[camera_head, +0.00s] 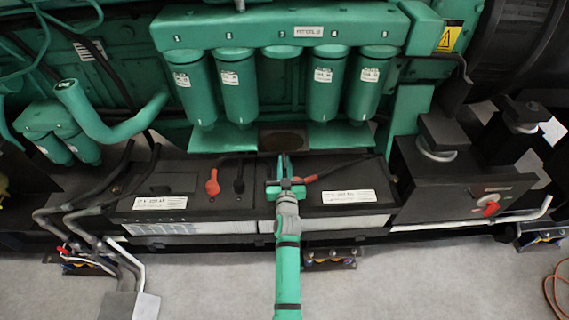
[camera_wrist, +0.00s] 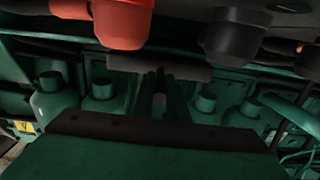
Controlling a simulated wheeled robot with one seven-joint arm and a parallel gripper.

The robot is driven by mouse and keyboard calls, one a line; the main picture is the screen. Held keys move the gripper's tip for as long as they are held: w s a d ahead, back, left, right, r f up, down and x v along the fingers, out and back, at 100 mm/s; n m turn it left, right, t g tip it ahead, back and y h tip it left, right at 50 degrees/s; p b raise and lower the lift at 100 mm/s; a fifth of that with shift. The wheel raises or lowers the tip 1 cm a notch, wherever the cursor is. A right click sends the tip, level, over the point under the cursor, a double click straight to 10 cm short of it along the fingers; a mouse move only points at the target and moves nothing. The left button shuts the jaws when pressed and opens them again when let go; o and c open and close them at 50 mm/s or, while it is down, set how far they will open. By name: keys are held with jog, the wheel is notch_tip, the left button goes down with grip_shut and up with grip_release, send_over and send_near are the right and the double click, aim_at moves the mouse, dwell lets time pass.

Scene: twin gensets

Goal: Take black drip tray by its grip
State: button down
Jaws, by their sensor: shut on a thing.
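The black drip tray (camera_head: 283,139) shows in the head view as a dark patch under the middle of the filter row. My gripper (camera_head: 284,162) reaches up to its near edge from the front, above the batteries. In the wrist view a dark bar (camera_wrist: 125,63), apparently part of the tray, crosses just beyond my gripper's fingertips (camera_wrist: 160,78). The fingers are close together and shut on the grip, which they mostly hide. The tray appears to be still under the filters.
Green filters (camera_head: 238,85) hang above the tray on both sides. Two batteries (camera_head: 155,184) stand below, with red (camera_head: 212,183) and black terminal covers close to my gripper. A dark box with a red switch (camera_head: 490,207) is at right.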

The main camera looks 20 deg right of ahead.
jog(key=shift+a+r, duration=0.1)
jog(key=shift+r, duration=0.45)
jog(key=v, duration=2)
jog(key=shift+w+r, duration=0.1)
